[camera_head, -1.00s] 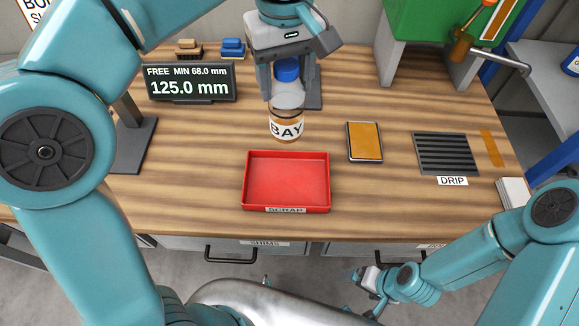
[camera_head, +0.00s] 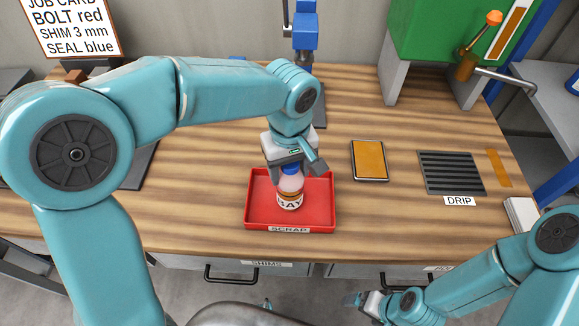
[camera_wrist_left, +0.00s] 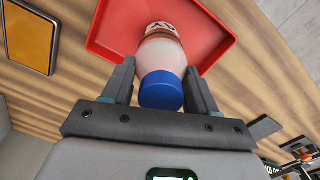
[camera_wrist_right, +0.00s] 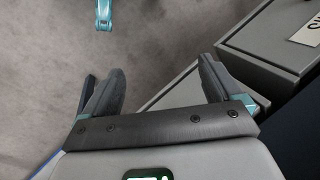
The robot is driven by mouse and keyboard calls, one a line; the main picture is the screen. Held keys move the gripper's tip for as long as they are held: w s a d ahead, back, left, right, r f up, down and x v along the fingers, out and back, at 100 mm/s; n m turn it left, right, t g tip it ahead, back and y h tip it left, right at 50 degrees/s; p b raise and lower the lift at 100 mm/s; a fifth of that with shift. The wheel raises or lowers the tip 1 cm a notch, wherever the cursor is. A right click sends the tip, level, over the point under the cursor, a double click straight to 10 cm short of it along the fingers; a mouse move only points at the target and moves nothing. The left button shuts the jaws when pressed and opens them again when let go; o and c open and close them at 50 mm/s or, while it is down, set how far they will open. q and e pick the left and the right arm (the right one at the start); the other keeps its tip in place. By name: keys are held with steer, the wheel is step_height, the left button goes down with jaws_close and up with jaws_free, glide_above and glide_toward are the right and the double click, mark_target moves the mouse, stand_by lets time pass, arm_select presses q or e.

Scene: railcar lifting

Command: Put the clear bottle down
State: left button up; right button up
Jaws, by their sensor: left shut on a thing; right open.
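The clear bottle (camera_head: 290,187) has a blue cap and a label with the letters "BAY". It looks upright at the red SCRAP tray (camera_head: 320,217), over or in it; I cannot tell whether its base touches the tray floor. My left gripper (camera_head: 291,170) is shut on the bottle near its top. In the left wrist view the bottle (camera_wrist_left: 160,55) lies between the fingers (camera_wrist_left: 160,88), cap towards the palm, with the red tray (camera_wrist_left: 112,32) beyond it. My right gripper (camera_head: 362,300) is open and empty in front of the bench; its spread fingers (camera_wrist_right: 155,85) show in the right wrist view.
An orange-topped pad (camera_head: 369,160) lies right of the tray. Further right are the dark DRIP grate (camera_head: 451,173) and a green housing (camera_head: 445,35) with a pipe. A job card (camera_head: 72,28) stands back left. Bench around the tray is clear. Drawers (camera_head: 240,272) sit below the front edge.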

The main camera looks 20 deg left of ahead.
arm_select(q)
steer(key=shift+s+d, duration=0.1)
steer(key=shift+f, duration=0.15)
steer(key=o, duration=1.4)
steer(key=shift+c, duration=0.2)
steer(key=shift+r, duration=0.45)
step_height(320, 180, up, 11)
steer(key=shift+f, duration=0.1)
steer(key=shift+r, duration=0.4)
steer(key=shift+p, duration=0.3)
